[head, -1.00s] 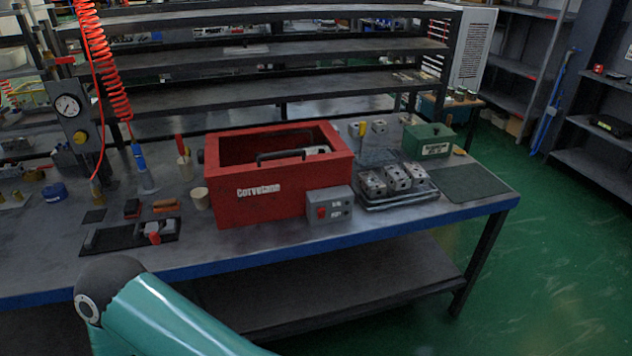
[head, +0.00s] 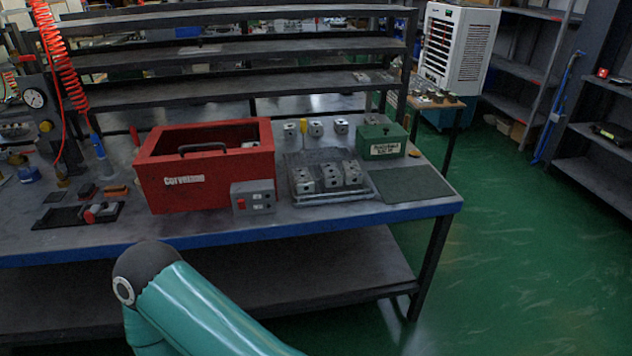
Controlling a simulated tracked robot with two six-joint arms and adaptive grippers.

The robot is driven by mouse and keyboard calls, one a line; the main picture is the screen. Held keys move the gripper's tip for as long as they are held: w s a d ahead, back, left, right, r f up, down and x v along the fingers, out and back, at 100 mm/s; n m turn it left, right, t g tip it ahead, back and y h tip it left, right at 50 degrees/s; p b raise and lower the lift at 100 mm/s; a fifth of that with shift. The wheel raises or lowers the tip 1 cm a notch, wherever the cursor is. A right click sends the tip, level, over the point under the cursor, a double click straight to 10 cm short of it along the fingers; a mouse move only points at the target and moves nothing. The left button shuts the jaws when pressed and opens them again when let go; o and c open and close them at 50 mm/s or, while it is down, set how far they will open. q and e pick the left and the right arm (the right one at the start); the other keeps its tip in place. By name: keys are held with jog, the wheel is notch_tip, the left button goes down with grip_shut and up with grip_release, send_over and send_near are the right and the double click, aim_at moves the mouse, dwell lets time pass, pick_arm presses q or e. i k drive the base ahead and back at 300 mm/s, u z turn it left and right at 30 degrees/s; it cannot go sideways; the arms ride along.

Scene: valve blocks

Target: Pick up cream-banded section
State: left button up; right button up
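Several grey metal valve blocks are in view. Three sit in a row in a tray (head: 372,194) on the bench, to the right of the red box; one of them is the middle block (head: 329,175). More small blocks (head: 316,128) stand in a row behind them, near a yellow-handled tool. I cannot make out a cream band on any block at this size. Neither of my grippers shows; only a teal and black link of my own arm is in front of the bench.
A red box (head: 212,196) with a black handle and a grey switch box (head: 253,196) stand left of the tray. A green box (head: 381,141) is behind right. A dark mat (head: 412,185) lies clear at the bench's right end. Green floor is open to the right.

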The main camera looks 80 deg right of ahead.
aim_at(302, 178)
jog(key=z, duration=0.3)
jog(key=i, duration=0.15)
jog(key=z, duration=1.6)
jog(key=i, duration=0.9)
jog(key=u, duration=0.2)
jog(key=k, duration=0.8)
jog(key=z, duration=0.2)
jog(key=i, duration=0.8)
jog(key=u, duration=0.05)
